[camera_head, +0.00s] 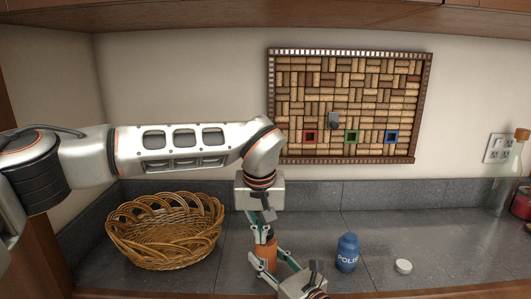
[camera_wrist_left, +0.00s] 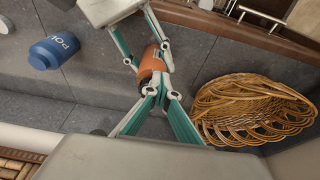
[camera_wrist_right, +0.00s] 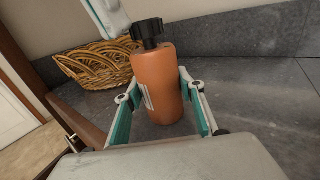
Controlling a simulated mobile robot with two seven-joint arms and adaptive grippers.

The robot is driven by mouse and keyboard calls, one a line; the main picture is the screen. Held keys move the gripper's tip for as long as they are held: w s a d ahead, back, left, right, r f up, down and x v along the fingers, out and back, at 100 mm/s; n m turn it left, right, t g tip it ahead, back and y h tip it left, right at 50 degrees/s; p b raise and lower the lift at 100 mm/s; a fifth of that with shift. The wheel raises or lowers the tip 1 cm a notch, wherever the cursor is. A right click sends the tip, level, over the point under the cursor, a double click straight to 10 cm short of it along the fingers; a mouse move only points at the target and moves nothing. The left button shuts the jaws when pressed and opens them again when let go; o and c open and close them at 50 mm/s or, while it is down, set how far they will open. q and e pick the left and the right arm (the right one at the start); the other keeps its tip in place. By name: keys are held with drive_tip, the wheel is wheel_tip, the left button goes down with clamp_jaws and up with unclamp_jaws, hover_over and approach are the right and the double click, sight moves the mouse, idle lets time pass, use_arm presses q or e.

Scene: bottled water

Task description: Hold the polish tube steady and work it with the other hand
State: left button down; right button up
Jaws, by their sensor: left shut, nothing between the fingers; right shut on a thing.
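A blue bottle (camera_head: 347,254) lettered "POLIS" stands upright on the counter, right of my grippers; it also shows at the upper left of the left wrist view (camera_wrist_left: 53,50). A round white cap (camera_head: 403,266) lies beside it. My right gripper (camera_wrist_right: 165,98) is shut around an orange bottle (camera_wrist_right: 157,85) with a black knobbed cap (camera_wrist_right: 147,31) and a partly visible pale label. The orange bottle also shows in the head view (camera_head: 266,256). My left gripper (camera_wrist_left: 151,88) is shut and empty, pointing down close to the orange bottle's top. Contact with the cap cannot be told.
A wicker basket (camera_head: 128,240) stands left of the grippers. A cork board (camera_head: 345,80) with red, green and blue squares hangs on the back wall. A clear bottle (camera_head: 504,190) and a red object (camera_head: 522,204) stand far right.

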use_arm(q)
drive_tip(key=shift+d+r, duration=0.1)
drive_tip(key=shift+d, duration=0.9)
drive_tip(key=shift+w+d, duration=0.15)
drive_tip(key=shift+w, duration=0.05)
idle(0.4)
drive_tip(key=shift+s, duration=0.1)
drive_tip(key=shift+s+d, duration=0.15)
drive_tip(key=shift+s, duration=0.15)
drive_tip(key=shift+w+v, duration=0.2)
drive_tip(key=shift+v, duration=0.75)
drive_tip(key=shift+w+v, duration=0.15)
drive_tip(key=shift+v, duration=0.85)
drive_tip(key=shift+w+v, duration=0.2)
drive_tip(key=shift+v, duration=0.75)
drive_tip(key=shift+d+r, duration=0.1)
drive_tip(key=shift+r, duration=0.05)
